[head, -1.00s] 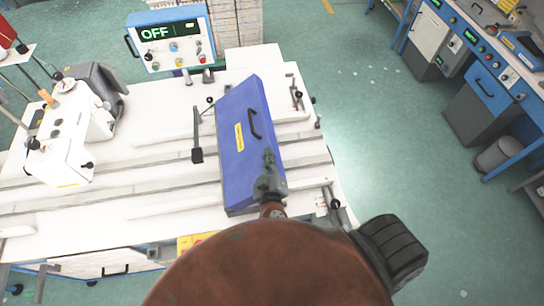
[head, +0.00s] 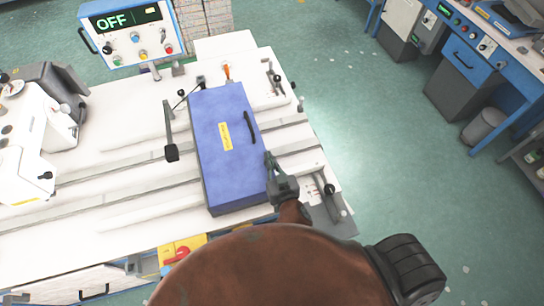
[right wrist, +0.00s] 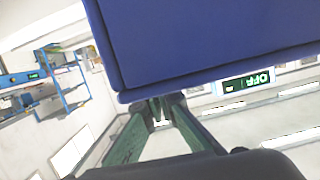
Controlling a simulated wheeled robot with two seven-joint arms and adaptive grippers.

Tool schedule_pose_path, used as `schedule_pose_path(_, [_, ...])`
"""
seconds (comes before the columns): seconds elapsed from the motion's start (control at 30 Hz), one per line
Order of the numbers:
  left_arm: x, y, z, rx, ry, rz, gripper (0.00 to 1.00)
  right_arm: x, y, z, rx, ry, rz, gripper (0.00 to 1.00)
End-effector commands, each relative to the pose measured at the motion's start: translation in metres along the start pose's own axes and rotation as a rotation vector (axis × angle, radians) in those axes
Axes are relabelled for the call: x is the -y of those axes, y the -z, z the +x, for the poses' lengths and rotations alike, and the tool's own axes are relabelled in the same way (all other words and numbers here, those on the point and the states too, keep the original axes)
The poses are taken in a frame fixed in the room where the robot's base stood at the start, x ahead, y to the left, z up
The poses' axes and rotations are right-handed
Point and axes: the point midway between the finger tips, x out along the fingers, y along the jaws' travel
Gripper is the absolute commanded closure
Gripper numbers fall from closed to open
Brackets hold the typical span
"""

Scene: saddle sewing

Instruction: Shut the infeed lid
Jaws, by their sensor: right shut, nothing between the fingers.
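The infeed lid (head: 215,165) is a blue box-like cover with a black handle (head: 250,127) and a yellow label, on the white sewing table. It looks about level in the head view; I cannot tell whether it is fully down. My right gripper (head: 269,160) is shut and empty at the lid's right edge, just in front of the handle. In the right wrist view the lid (right wrist: 200,45) fills the top, close to the fingers (right wrist: 158,112). I cannot tell whether they touch it. My left gripper is not in view.
A control box (head: 130,28) reading OFF stands at the back left. The white sewing machine head (head: 35,145) is at the left. A black-tipped lever (head: 171,152) stands left of the lid. Open floor lies to the right, before a blue workbench (head: 465,65).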

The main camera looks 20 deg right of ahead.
Motion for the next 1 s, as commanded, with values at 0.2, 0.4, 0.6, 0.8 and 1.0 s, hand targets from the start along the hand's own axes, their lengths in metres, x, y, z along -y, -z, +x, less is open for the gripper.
schedule_pose_path(0.2, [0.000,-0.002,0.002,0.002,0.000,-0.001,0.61,0.000,-0.006,0.001,0.008,0.004,0.012,1.00])
schedule_pose_path(0.4, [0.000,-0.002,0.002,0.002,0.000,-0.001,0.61,0.000,-0.008,0.001,0.013,0.002,0.011,1.00])
schedule_pose_path(0.6, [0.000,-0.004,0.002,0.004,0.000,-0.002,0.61,0.000,-0.006,0.001,0.015,0.001,0.011,1.00])
schedule_pose_path(0.8, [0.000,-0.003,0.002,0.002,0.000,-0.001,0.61,0.001,0.025,-0.006,0.004,0.004,0.013,1.00])
schedule_pose_path(1.0, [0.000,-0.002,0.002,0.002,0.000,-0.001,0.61,0.002,0.065,-0.015,-0.003,0.005,0.015,1.00])
